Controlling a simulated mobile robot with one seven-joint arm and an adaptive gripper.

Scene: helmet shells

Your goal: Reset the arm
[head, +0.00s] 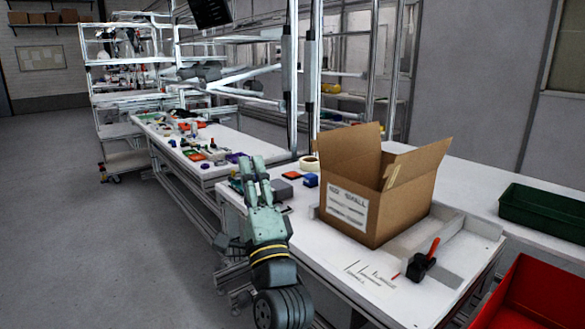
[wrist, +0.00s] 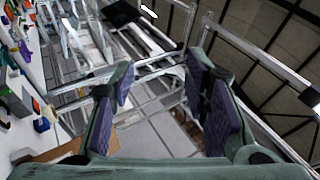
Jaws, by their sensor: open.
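My gripper (head: 252,168) is raised at the front left of the near white workbench (head: 340,262) in the head view, its fingers pointing up and away. In the wrist view my gripper (wrist: 160,95) shows its two purple-padded fingers well apart, with nothing between them. It is open and empty. No helmet shell can be made out near it.
An open cardboard box (head: 385,205) stands on the near bench, with a black and red tool (head: 423,262) in front. A red bin (head: 535,295) is at the lower right and a green bin (head: 545,208) behind. Grey floor (head: 90,200) at left is clear.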

